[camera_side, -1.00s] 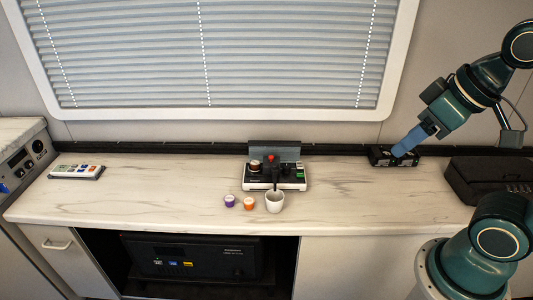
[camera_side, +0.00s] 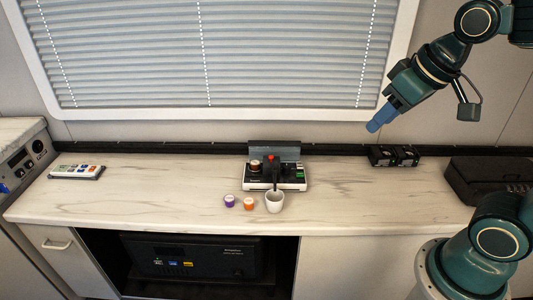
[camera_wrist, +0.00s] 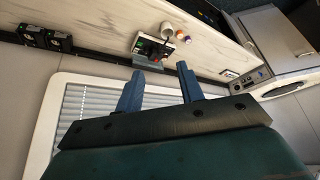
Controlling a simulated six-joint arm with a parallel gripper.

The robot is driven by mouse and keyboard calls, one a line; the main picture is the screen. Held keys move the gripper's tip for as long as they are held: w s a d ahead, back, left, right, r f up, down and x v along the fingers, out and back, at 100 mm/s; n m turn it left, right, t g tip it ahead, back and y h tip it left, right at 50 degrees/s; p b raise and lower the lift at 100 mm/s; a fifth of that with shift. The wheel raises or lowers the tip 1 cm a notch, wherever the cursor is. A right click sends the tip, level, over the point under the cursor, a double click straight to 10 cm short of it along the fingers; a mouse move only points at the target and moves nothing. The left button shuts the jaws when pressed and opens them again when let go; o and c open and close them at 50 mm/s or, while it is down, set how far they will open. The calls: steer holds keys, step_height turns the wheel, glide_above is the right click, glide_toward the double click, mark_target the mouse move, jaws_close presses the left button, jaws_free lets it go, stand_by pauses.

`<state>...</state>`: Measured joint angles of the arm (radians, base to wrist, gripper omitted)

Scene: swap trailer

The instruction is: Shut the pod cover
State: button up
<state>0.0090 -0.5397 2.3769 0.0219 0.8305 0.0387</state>
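The small coffee machine (camera_side: 290,186) stands on the counter near the middle, with a red knob and a dark spout. Its grey pod cover (camera_side: 287,150) stands upright at the back, raised open. A brown-topped pod (camera_side: 255,167) sits at the machine's left. The machine also shows in the wrist view (camera_wrist: 158,47), with the cover (camera_wrist: 146,62) on its near side. My gripper (camera_side: 374,126) is in the air to the right of and above the machine, in front of the window's lower right corner. In the wrist view its two blue fingers (camera_wrist: 158,82) are apart with nothing between them.
A white mug (camera_side: 275,202) stands before the machine, under the spout. A purple pod (camera_side: 229,201) and an orange pod (camera_side: 249,204) stand left of it. Two black boxes (camera_side: 394,155) are at the back right. A black case (camera_side: 487,180) and a remote-like panel (camera_side: 76,171) lie at opposite ends.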

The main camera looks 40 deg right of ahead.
mark_target(271, 156)
steer(key=w+d+f+m, duration=0.1)
steer(key=w+f, duration=0.2)
steer(key=w, duration=0.5)
steer(key=w+d+f+m+g+h, duration=0.1)
steer(key=w+d+f, duration=0.15)
steer(key=w, duration=0.55)
steer(key=w+d+f+m, duration=0.1)
steer(key=w+f, duration=0.3)
steer(key=w, duration=0.4)
steer(key=w+d+f, duration=0.1)
steer(key=w+f, duration=0.6)
steer(key=f, duration=0.2)
steer(key=shift+w+d+m+h, duration=0.25)
steer(key=shift+m+h, duration=0.05)
steer(key=shift+f, duration=0.15)
steer(key=shift+x, duration=6.75)
steer(key=shift+s, duration=0.1)
jaws_close()
